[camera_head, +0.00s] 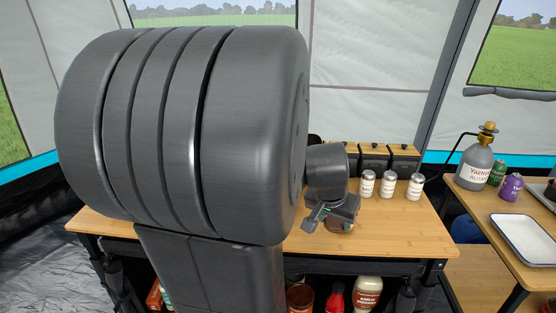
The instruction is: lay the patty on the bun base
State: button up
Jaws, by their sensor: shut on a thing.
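My gripper (332,219) hangs over the wooden table (393,238), right of the large dark arm link, with its fingers pointing down. It is shut on a small dark brown thing that looks like the patty (341,228), mostly covered by the fingers. I cannot tell how far this is above the table top. I do not make out the bun base; the gripper or my arm may hide it.
Several white-labelled shakers (391,187) stand right of the gripper, before dark wooden-lidded containers (374,160). A side table at right holds a gas bottle (474,162), cans and a white tray (524,238). Sauce bottles (367,295) stand below. The table's front right is clear.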

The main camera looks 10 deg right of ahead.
jog(key=w+d, duration=0.4)
jog(key=w, duration=0.1)
jog(key=shift+w+d+p, duration=0.35)
jog(key=shift+d, duration=0.05)
jog(key=shift+f, duration=1.75)
jog(key=shift+f+b, duration=0.2)
jog(key=shift+b, duration=0.25)
jog(key=o, duration=1)
jog(key=shift+o, duration=0.2)
jog(key=shift+s+a+r+p, duration=0.1)
jog(key=shift+r+p, duration=0.2)
jog(key=shift+r, duration=0.2)
jog(key=p+v, duration=0.1)
jog(key=v, duration=1)
jog(key=shift+s+a+r, duration=0.15)
